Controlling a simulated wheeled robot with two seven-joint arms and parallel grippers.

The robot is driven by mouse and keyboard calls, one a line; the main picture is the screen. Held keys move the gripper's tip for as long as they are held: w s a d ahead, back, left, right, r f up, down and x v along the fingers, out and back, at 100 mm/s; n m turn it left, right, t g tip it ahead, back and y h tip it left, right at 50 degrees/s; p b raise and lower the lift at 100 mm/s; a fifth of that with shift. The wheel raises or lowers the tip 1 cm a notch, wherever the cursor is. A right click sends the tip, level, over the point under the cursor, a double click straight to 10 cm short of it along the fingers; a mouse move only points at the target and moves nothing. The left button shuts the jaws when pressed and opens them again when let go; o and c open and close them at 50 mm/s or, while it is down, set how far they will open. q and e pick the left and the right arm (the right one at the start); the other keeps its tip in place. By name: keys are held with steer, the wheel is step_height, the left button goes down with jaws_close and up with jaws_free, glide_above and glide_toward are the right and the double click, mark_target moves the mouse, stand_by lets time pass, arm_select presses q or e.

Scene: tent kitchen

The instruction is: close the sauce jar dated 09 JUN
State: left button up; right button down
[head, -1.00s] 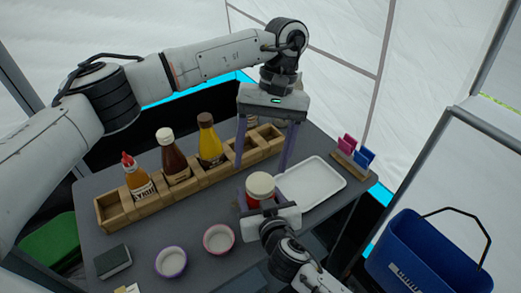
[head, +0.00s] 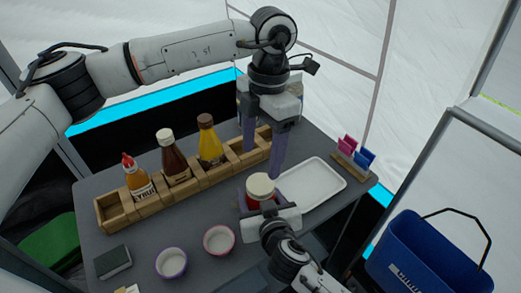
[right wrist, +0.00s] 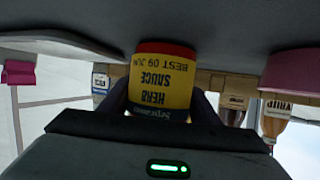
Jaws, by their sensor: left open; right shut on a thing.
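The sauce jar (head: 259,192) stands at the front middle of the table, red with a pale, cream-coloured top. In the right wrist view the jar (right wrist: 160,82) appears upside down, its yellow label reading HERB SAUCE, BEST 09 JUN. My right gripper (head: 262,205) is shut on the jar from the front, a finger on each side. My left gripper (head: 263,163) is open and empty, pointing down just above and behind the jar. Whether the pale top is a lid or the open mouth, I cannot tell.
A wooden rack (head: 205,182) with a syrup bottle (head: 138,178), a brown bottle (head: 172,157) and a yellow bottle (head: 209,143) stands behind. A white tray (head: 325,190) lies right of the jar. Two small bowls (head: 171,263) (head: 219,240) stand left. A blue bucket (head: 425,255) is at right.

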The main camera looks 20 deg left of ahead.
mark_target(260, 183)
arm_select(q)
steer(key=n, duration=0.6)
steer(key=shift+s+r+t, duration=0.2)
steer(key=shift+r+t, duration=0.05)
steer(key=shift+t, duration=0.05)
steer(key=n, duration=0.7)
steer(key=shift+s+d+r+t, duration=0.1)
steer(key=shift+s+r+t, duration=0.1)
steer(key=shift+s+t, duration=0.1)
steer(key=shift+f, duration=0.1)
steer(key=shift+f, duration=3.9)
steer(key=c, duration=1.1)
steer(key=m, duration=0.9)
